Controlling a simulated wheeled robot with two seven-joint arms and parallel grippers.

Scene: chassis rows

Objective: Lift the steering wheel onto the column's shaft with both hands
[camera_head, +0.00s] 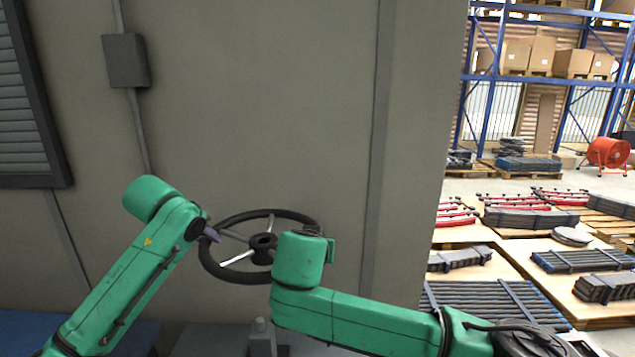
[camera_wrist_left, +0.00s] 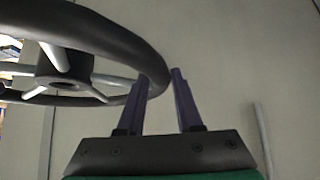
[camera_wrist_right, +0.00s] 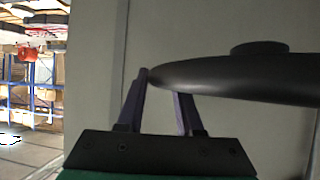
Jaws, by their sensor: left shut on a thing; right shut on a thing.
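The steering wheel (camera_head: 262,243) is black with pale spokes and is held in the air, tilted in the head view. My left gripper (camera_head: 211,233) is shut on its left rim; the left wrist view shows the rim (camera_wrist_left: 120,42) between the fingers (camera_wrist_left: 160,76). My right gripper is hidden behind my right wrist in the head view. In the right wrist view its fingers (camera_wrist_right: 162,83) are shut on the rim (camera_wrist_right: 235,76) on the opposite side. The column's shaft (camera_head: 261,325) is a grey stub below the wheel, apart from it; its lower part is partly hidden by my right arm.
A grey wall with a small box (camera_head: 125,61) stands behind the wheel. A blue surface (camera_head: 25,328) lies at the lower left. At the right are pallets with dark bar stacks (camera_head: 490,302), a red fan (camera_head: 607,153) and blue shelving (camera_head: 487,80), farther off.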

